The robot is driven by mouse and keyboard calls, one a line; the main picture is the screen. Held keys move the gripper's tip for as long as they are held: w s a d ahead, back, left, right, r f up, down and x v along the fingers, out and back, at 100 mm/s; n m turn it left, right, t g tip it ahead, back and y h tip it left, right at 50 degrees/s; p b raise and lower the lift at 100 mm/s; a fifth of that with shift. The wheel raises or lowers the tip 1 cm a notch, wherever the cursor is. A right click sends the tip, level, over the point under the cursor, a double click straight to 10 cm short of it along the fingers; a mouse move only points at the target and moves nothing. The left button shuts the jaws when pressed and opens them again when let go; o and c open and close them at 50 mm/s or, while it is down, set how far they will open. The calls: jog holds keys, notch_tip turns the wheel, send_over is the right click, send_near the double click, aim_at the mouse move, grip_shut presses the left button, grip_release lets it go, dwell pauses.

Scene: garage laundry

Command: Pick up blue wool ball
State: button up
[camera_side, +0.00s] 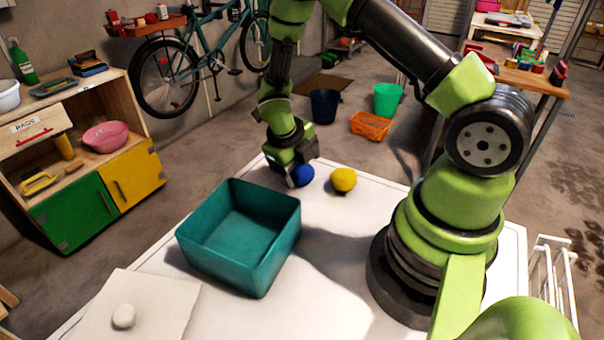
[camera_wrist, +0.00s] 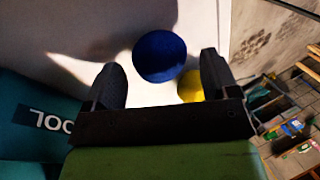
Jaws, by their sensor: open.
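The blue wool ball (camera_side: 302,175) sits on the white table near its far edge, beside the end of my gripper. In the wrist view the blue wool ball (camera_wrist: 159,56) lies just beyond and between my two fingertips. My gripper (camera_wrist: 160,75) is open, with nothing between the fingers. In the side view my gripper (camera_side: 297,172) points down by the ball, and its fingers are partly hidden. I cannot tell from these views whether a finger touches the ball.
A yellow ball (camera_side: 343,180) lies close to the right of the blue one. A teal bin (camera_side: 250,278) stands open at the front left. A white ball (camera_side: 124,316) lies on a pale cloth (camera_side: 165,300) at the near left. Bare table (camera_side: 335,235) lies between the bin and my base.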

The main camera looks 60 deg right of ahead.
jog(key=shift+x, duration=1)
jog(key=shift+c, duration=0.3)
jog(key=c, duration=1)
jog(key=shift+o, duration=0.2)
